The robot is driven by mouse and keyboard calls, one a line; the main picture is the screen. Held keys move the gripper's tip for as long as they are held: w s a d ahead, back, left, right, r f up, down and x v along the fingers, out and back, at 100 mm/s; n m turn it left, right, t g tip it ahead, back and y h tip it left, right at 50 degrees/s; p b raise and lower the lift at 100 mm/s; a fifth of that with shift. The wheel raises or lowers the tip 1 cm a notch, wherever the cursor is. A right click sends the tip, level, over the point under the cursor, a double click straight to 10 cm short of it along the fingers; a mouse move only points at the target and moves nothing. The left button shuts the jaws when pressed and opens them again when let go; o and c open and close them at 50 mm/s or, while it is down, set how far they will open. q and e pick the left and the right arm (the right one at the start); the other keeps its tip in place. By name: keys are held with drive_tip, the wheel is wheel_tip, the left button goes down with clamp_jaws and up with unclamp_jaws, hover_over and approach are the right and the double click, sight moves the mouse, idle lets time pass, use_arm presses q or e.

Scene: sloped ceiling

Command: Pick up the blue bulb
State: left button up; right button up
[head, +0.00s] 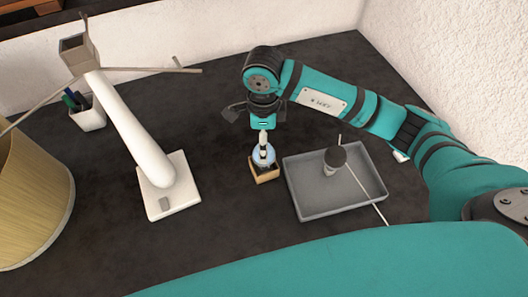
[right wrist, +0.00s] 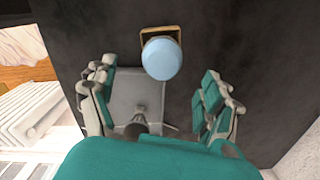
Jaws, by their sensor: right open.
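The light blue bulb (head: 263,155) sits on a small wooden holder (head: 264,174) on the dark tabletop, left of the grey tray. In the right wrist view the bulb (right wrist: 162,60) is a round blue shape at the top centre, with the holder's wooden rim (right wrist: 160,31) behind it. My right gripper (head: 255,120) hangs from above, close to the bulb in the head view. In the right wrist view its fingers (right wrist: 155,95) are spread wide, with the bulb beyond the gap and nothing held. I cannot tell the exact height gap. My left gripper is not in view.
A grey tray (head: 300,197) holds a dark-topped round item (head: 334,158) and a thin rod. A white lamp stand (head: 130,130) is at left, near a pen cup (head: 88,116) and a wooden shade (head: 30,205). Bare tabletop lies between stand and holder.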

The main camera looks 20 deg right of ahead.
wheel_tip(320, 180, down, 2)
drive_tip(key=shift+f+p, duration=0.1)
drive_tip(key=shift+p, duration=0.2)
drive_tip(key=shift+f+p, duration=0.35)
drive_tip(key=shift+f, duration=0.05)
wheel_tip(320, 180, down, 4)
drive_tip(key=shift+w+d+r+p, duration=0.1)
drive_tip(key=shift+r+p, duration=0.1)
drive_tip(key=shift+p, duration=0.5)
drive_tip(key=shift+w+f, duration=0.1)
drive_tip(key=shift+f, duration=0.25)
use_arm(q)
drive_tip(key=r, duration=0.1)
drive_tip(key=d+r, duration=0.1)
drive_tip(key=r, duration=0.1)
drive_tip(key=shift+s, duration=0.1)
use_arm(e)
drive_tip(key=shift+c, duration=0.3)
drive_tip(key=c, duration=1.2)
